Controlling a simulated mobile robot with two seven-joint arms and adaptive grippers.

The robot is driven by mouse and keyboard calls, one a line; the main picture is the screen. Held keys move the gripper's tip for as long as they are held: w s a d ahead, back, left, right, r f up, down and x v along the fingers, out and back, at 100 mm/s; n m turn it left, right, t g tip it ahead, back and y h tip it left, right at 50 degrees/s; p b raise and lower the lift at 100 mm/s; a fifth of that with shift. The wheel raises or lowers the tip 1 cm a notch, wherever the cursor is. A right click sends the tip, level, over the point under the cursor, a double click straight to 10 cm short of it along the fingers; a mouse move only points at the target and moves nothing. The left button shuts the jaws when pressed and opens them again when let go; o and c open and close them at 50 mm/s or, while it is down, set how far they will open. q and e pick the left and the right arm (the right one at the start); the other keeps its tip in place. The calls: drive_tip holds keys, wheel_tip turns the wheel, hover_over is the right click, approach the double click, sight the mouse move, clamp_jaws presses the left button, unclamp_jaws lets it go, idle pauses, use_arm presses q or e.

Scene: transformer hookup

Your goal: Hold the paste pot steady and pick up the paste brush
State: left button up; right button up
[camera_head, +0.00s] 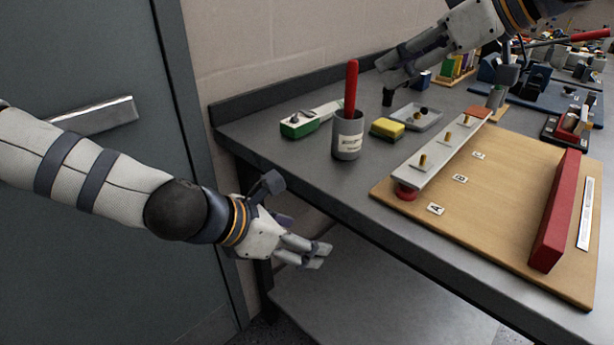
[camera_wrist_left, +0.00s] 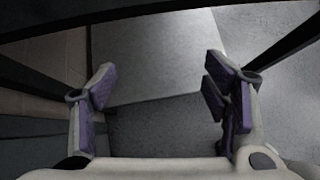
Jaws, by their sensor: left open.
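The paste pot (camera_head: 347,139) is a grey cup with a pale label, upright on the bench near its left end. The paste brush (camera_head: 351,88) stands in it, its red handle sticking up and its lower end hidden inside. My left gripper (camera_head: 318,254) is off the bench's front edge, lower than the top and apart from the pot. It also shows in the left wrist view (camera_wrist_left: 160,95), open with nothing between its fingers. My right gripper (camera_head: 390,78) is above the bench, behind and right of the pot; its finger opening is unclear.
A green-and-white tool (camera_head: 300,124) lies left of the pot. A yellow sponge (camera_head: 387,129) and a grey tray (camera_head: 417,117) lie to its right. A wooden board (camera_head: 490,210) with a terminal bar and a red block (camera_head: 556,210) fills the front right. A door (camera_head: 90,60) stands left.

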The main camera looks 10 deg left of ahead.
use_arm(q)
drive_tip(key=w+r+n+t+h, duration=0.15)
drive_tip(key=w+r+n, duration=0.3)
drive_tip(key=r, duration=0.55)
drive_tip(key=m+t, duration=0.3)
approach(339, 136)
drive_tip(key=shift+w+d+f+n+y, duration=0.15)
drive_tip(key=shift+w+d+n+y, duration=0.15)
drive_tip(key=shift+w, duration=0.3)
drive_tip(key=x, duration=1.2)
drive_tip(key=shift+s+d, duration=0.15)
drive_tip(key=c, duration=1.4)
